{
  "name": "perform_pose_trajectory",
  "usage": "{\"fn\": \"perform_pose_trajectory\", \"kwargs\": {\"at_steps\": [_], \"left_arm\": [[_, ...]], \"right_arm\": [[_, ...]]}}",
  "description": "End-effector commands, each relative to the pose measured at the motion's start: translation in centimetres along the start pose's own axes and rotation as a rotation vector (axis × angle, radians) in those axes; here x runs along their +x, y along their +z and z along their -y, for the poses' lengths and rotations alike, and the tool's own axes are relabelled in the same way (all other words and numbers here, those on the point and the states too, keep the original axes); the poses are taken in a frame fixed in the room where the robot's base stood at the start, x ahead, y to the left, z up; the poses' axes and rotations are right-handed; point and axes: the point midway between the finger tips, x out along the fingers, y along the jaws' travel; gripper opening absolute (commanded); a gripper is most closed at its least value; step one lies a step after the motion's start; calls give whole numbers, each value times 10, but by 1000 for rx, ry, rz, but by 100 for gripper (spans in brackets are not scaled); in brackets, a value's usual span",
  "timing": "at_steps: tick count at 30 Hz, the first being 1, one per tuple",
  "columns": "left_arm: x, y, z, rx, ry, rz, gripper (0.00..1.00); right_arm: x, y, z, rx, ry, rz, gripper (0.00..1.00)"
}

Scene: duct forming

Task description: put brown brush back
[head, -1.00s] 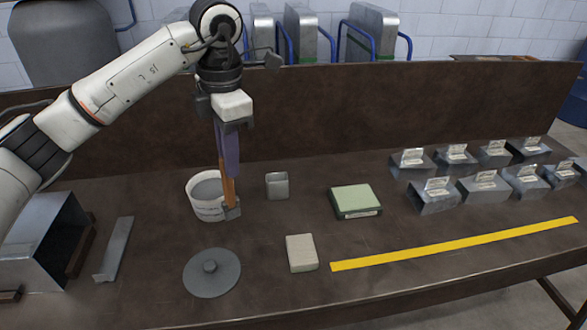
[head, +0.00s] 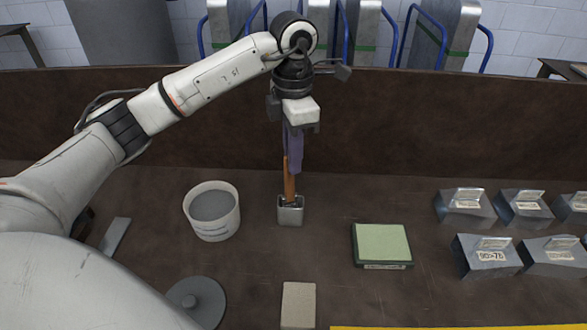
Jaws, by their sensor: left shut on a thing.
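The brown brush (head: 289,184) hangs upright below my left gripper (head: 292,163). The gripper's purple fingers are shut on the upper part of its handle. The brush's lower end is at the mouth of a small square metal cup (head: 290,215). Its bristles are not seen clear of the cup, and how deep they sit inside is hard to tell. My right gripper is out of view.
A white bucket (head: 212,213) with grey contents stands left of the cup. A green-topped block (head: 381,243) lies to the right, with several metal duct pieces (head: 487,255) beyond. A beige block (head: 298,303) and a grey round lid (head: 197,300) lie nearer.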

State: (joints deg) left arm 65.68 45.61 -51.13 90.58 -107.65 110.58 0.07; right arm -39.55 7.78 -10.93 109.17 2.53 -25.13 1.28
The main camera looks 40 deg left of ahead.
Motion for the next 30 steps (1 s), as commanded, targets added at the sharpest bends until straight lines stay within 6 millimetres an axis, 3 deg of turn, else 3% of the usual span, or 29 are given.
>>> {"fn": "perform_pose_trajectory", "kwargs": {"at_steps": [6, 17, 18, 21, 30], "left_arm": [[29, -1, 0, 0, -1, -3, 0], [36, 0, 0, 0, 0, 0, 0], [36, 0, 0, 0, 0, 0, 15], [35, 0, 0, 0, 0, 0, 30], [34, 0, 0, 0, 0, 0, 30]], "right_arm": [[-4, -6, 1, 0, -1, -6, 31], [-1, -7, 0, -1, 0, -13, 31], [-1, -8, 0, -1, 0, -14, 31], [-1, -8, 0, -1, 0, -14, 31], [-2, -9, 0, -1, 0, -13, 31]]}}
